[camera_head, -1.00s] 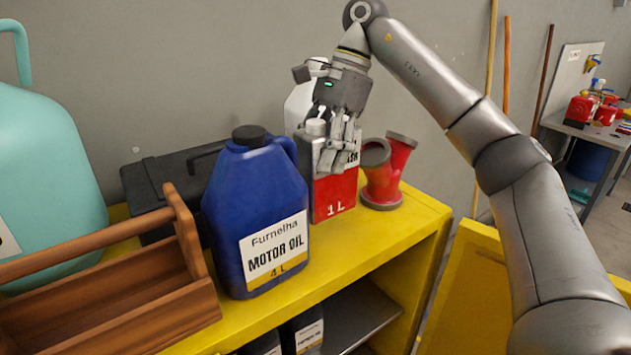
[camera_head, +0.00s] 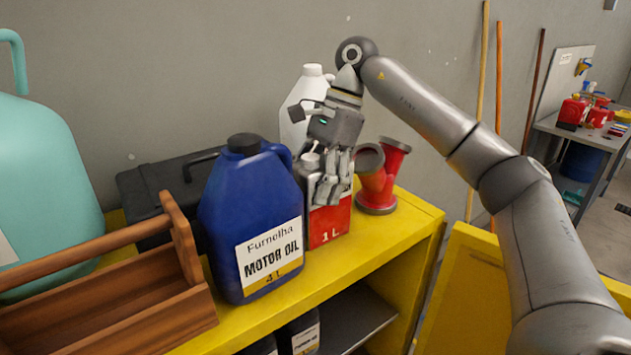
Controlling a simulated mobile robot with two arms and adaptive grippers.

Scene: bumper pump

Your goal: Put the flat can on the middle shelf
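The flat can (camera_head: 327,224) is red and silver-grey, marked 1 L, and upright over the yellow cabinet's top, right beside the blue motor oil jug. My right gripper (camera_head: 331,190) points down over the can's upper part, its fingers against the can. It appears shut on it; the far finger is hidden. I cannot tell whether the can's base touches the top. The middle shelf appears to be the dark grey board (camera_head: 352,325) inside the cabinet, below the top. My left gripper is not in view.
On the yellow top (camera_head: 410,222) stand the blue motor oil jug (camera_head: 245,215), a wooden tool carrier (camera_head: 120,300), a black case (camera_head: 145,190), a white jug (camera_head: 300,105) and a red pipe piece (camera_head: 382,180). Dark bottles (camera_head: 302,333) stand inside the cabinet. A yellow door (camera_head: 470,290) is at right.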

